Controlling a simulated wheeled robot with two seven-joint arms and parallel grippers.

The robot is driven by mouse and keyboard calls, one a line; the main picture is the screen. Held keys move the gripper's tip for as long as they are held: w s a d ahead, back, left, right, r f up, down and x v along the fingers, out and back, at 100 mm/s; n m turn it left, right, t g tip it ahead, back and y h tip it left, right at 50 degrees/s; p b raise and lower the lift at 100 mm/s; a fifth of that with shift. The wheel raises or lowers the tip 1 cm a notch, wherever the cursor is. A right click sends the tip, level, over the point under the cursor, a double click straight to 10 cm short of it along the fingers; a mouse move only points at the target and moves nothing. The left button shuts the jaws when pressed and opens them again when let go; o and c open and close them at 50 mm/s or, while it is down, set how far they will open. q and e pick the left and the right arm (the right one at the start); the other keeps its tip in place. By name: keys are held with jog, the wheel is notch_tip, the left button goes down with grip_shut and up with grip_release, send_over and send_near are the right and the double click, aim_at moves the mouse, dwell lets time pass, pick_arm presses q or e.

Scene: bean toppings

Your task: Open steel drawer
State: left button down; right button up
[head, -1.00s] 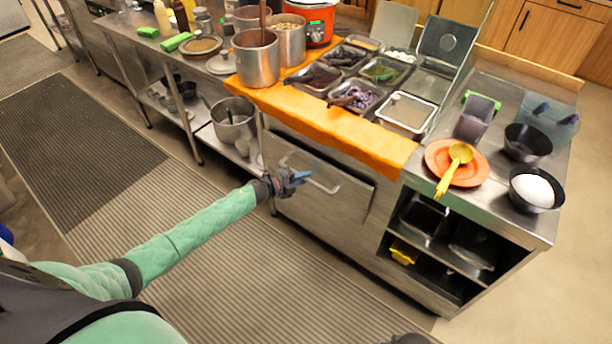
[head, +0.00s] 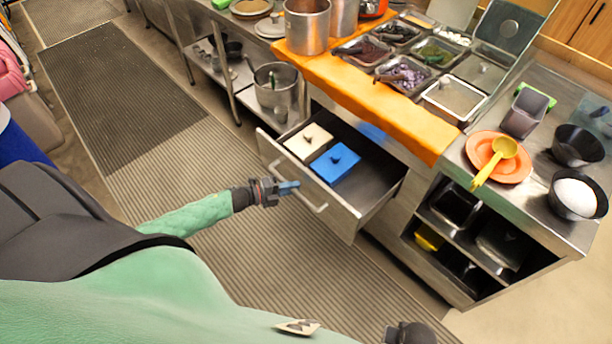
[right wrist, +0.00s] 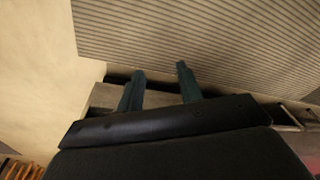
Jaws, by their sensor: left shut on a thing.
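The steel drawer (head: 312,193) stands pulled well out from under the counter in the head view. Inside it are a white-lidded container (head: 308,143) and a blue-lidded container (head: 335,163); the right part of its floor is bare. Its bar handle (head: 313,205) runs along the front. My left gripper (head: 288,187) is shut on the handle near its left end. My right gripper (right wrist: 160,80) shows in the right wrist view with its two fingers apart and nothing between them.
The steel counter above carries an orange cloth (head: 350,80), topping pans, an orange plate (head: 500,157) with a yellow ladle, and black bowls. Open shelves (head: 480,235) lie right of the drawer. Ridged mats (head: 250,260) cover the clear floor in front.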

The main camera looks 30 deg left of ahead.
pick_arm(q)
jog(key=s+a, duration=0.2)
jog(key=s, duration=0.4)
jog(key=shift+s+a, duration=0.2)
jog(key=shift+s, duration=0.15)
pick_arm(e)
jog(key=shift+f, duration=0.5)
pick_arm(q)
jog(key=c, duration=1.4)
grip_release()
jog(key=shift+o, duration=0.2)
